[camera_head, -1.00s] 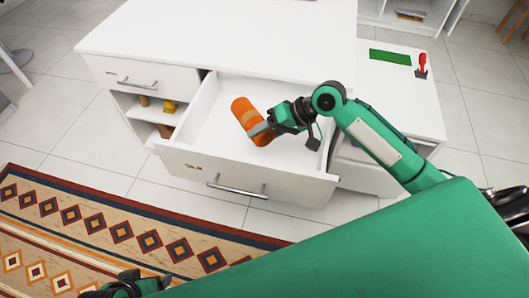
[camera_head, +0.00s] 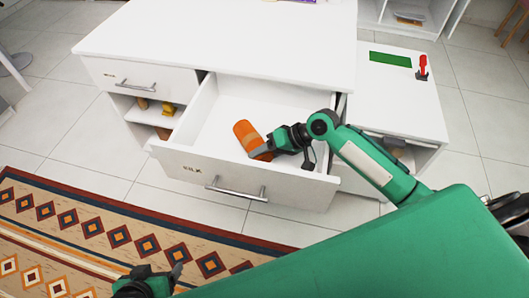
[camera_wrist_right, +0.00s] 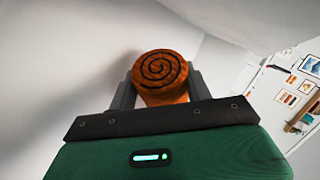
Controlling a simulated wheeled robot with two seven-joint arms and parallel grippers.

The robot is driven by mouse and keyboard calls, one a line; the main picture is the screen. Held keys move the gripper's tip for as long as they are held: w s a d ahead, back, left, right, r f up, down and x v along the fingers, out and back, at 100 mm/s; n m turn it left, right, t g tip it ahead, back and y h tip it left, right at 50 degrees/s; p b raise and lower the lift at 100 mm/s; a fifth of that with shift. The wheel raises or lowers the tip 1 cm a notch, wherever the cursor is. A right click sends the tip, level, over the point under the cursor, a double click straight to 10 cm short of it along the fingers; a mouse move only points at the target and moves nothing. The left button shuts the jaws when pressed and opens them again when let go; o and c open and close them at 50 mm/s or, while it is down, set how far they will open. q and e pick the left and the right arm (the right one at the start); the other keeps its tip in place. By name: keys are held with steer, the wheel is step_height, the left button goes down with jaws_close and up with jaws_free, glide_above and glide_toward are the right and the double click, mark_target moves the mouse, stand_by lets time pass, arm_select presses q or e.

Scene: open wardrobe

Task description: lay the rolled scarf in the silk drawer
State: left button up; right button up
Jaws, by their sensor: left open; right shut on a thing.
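The orange rolled scarf (camera_head: 246,136) is inside the open silk drawer (camera_head: 180,162), whose front carries a dark label that seems to read SILK. My right gripper (camera_head: 264,150) is shut on the scarf. In the right wrist view the scarf's spiral end (camera_wrist_right: 160,70) shows between the two fingers. I cannot tell whether the scarf touches the drawer floor. My left gripper (camera_head: 177,277) is open and empty, low over the patterned rug, and only partly in view.
The white cabinet top (camera_head: 225,35) is behind the drawer. A closed drawer (camera_head: 145,80) and shelves with small items (camera_head: 168,109) are at left. A lower white unit (camera_head: 405,95) with a green patch and a red object is at right. The drawer's left part is bare.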

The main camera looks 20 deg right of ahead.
arm_select(q)
steer(key=shift+a+r, duration=0.1)
arm_select(e)
steer(key=shift+f, duration=0.3)
arm_select(q)
steer(key=shift+s+a, duration=0.1)
steer(key=shift+s, duration=0.05)
arm_select(e)
steer(key=shift+f, duration=0.2)
arm_select(q)
steer(key=shift+a, duration=0.1)
arm_select(e)
steer(key=o, duration=1)
steer(key=shift+r, duration=0.3)
arm_select(q)
steer(key=s+a+g, duration=0.1)
steer(key=s+a+r+g+y+p, duration=0.1)
steer(key=shift+s+a+n, duration=0.1)
steer(key=shift+a+n, duration=0.2)
steer(key=shift+a, duration=0.05)
arm_select(e)
steer(key=v, duration=1.2)
steer(key=shift+r, duration=0.25)
arm_select(q)
steer(key=shift+p, duration=0.35)
arm_select(e)
steer(key=shift+r, duration=0.1)
